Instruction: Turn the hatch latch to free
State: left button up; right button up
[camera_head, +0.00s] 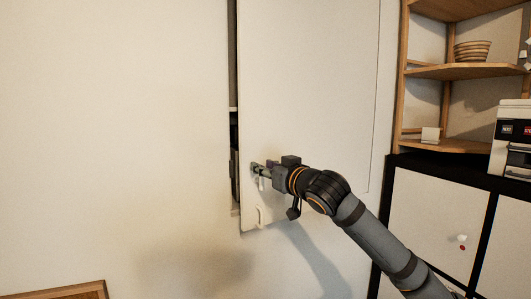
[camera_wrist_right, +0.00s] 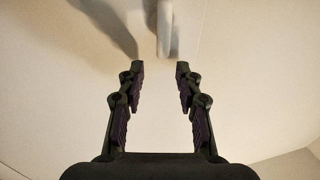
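The white hatch door (camera_head: 310,80) stands on the wall, with a dark gap along its left edge. My right gripper (camera_head: 256,169) is at the door's lower left part. In the wrist view the right gripper (camera_wrist_right: 160,68) is open, its two fingers apart with nothing between the tips. A pale bar (camera_wrist_right: 165,30), perhaps the latch, lies just beyond the fingertips, slightly right of the middle. In the head view a small pale piece (camera_head: 262,184) hangs right under the fingertips. A small curved handle (camera_head: 260,217) sits lower on the door. My left gripper is not in view.
Wooden shelves (camera_head: 440,72) with a striped bowl (camera_head: 472,51) stand at the right. Below them is a black-framed cabinet with white doors (camera_head: 438,215), and a white machine (camera_head: 512,140) on its top. The wall at left is bare. A wooden edge (camera_head: 60,291) shows at lower left.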

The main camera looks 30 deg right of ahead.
notch_tip(320, 180, up, 6)
jog(key=shift+a+f, duration=0.15)
dwell(0.6)
